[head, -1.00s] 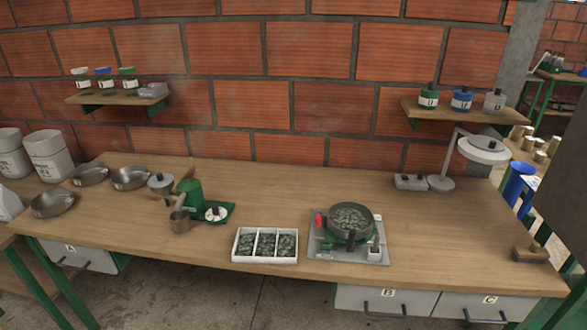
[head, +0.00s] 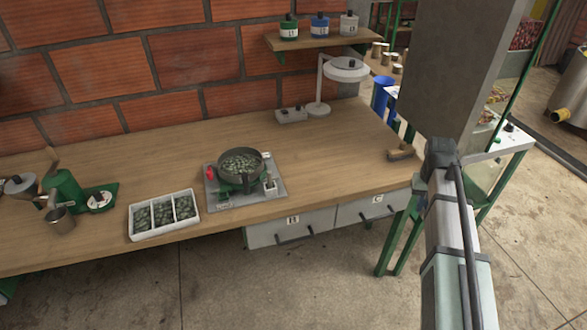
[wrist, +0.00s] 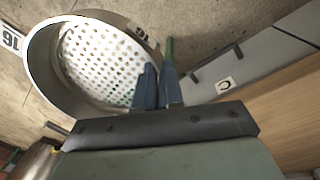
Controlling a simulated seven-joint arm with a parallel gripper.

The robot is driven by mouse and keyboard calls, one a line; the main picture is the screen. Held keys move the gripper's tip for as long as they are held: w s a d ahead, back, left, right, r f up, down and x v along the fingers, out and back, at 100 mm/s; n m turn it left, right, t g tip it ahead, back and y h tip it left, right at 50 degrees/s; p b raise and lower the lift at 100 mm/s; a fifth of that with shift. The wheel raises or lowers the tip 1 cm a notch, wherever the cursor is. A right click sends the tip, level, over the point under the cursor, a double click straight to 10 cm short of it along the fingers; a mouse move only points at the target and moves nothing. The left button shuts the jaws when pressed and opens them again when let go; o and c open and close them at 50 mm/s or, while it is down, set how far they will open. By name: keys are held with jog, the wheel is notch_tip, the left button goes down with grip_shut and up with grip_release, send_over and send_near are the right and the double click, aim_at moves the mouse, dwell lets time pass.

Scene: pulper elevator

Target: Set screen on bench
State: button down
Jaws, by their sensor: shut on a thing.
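The screen (wrist: 100,62) is a round metal sieve with a deep silver rim and a pale perforated plate. It fills the upper left of the wrist view, and a label reading 16 shows beside its rim. My gripper (wrist: 158,78) has its two blue fingers shut on the rim at the screen's right side. The bench (head: 330,165) is a long wooden top along the brick wall; its edge also shows at the right of the wrist view (wrist: 290,120). The screen hangs out over the floor beside the bench front. In the head view the screen and fingertips are hidden.
On the bench stand a pan of dark beans (head: 240,165) on a scale, a white three-part tray (head: 164,213), a lamp (head: 320,90) and a small wooden block (head: 402,152). Drawers (head: 365,207) lie below the front edge. The bench's right part is mostly clear.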

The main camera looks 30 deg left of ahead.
jog(key=w+a+r+n, duration=0.3)
jog(key=a, duration=1)
jog(key=w+a+r+n, duration=0.2)
jog(key=w+a+n, duration=0.1)
jog(key=a, duration=0.9)
jog(key=s+a+r+n, duration=0.1)
jog(key=s+a+n, duration=0.2)
jog(key=a, duration=0.7)
jog(key=s+a+r+n, duration=0.1)
jog(key=s+a+n, duration=0.2)
jog(key=a, duration=0.7)
jog(key=s+a+r+n, duration=0.1)
jog(key=s+a+n, duration=0.2)
jog(key=a, duration=0.8)
jog(key=shift+s+r+n+t+y, duration=0.25)
jog(key=shift+s+n+t+y, duration=0.05)
jog(key=shift+s+n+y, duration=0.1)
jog(key=s+a+n, duration=0.5)
jog(key=s+a, duration=0.6)
jog(key=s, duration=0.4)
jog(key=s+a+n, duration=0.5)
jog(key=s+a, duration=0.6)
jog(key=s, duration=0.3)
jog(key=shift+y, duration=0.3)
jog(key=shift+a+f, duration=0.2)
jog(key=shift+f, duration=4.35)
jog(key=shift+f, duration=0.1)
